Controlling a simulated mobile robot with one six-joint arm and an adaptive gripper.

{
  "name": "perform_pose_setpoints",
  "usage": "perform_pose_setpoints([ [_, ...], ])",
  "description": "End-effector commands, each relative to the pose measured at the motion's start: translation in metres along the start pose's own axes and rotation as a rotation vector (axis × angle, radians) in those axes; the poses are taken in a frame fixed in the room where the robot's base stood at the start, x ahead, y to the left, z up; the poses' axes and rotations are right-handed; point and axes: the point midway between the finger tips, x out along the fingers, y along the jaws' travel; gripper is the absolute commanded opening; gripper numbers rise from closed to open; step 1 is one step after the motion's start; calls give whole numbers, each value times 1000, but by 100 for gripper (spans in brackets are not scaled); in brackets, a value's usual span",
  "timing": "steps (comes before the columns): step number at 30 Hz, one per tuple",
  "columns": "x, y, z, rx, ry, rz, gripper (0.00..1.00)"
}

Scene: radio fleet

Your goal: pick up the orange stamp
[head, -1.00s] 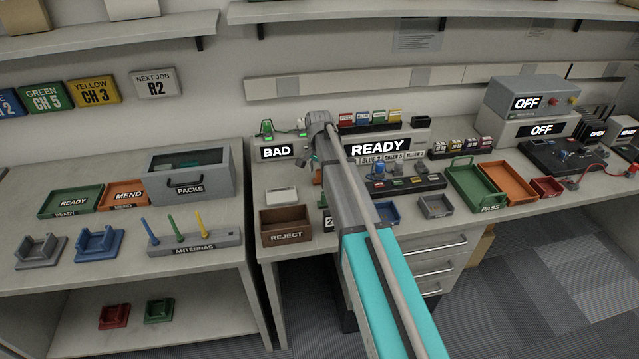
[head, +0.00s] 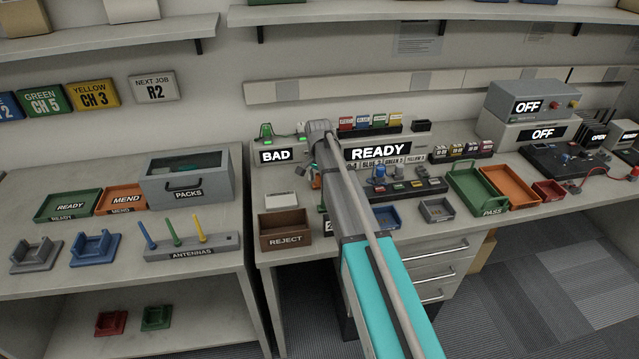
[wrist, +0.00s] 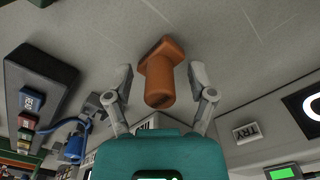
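The orange stamp (wrist: 160,75) shows in the wrist view, standing on the grey worktop with its handle toward my gripper. My gripper (wrist: 162,82) is open, with one finger on each side of the stamp. A gap shows between each finger and the stamp, so the gripper is not closed on it. In the head view my arm covers most of this spot, and the stamp cannot be clearly made out there.
A dark strip with coloured labelled blocks (wrist: 36,85) and a blue-handled tool (wrist: 75,145) lie left in the wrist view. A brown REJECT box (head: 285,234) stands left of my arm. The READY display (head: 378,151) stands behind it.

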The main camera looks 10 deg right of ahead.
Motion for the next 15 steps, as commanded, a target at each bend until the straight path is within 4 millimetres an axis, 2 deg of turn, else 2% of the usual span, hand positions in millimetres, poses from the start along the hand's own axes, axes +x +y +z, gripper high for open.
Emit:
perform_pose_setpoints([
  [1, 0, 0, 0, 0, 0, 0, 55],
  [10, 0, 0, 0, 0, 0, 0, 0],
  [15, 0, 0, 0, 0, 0, 0, 0],
])
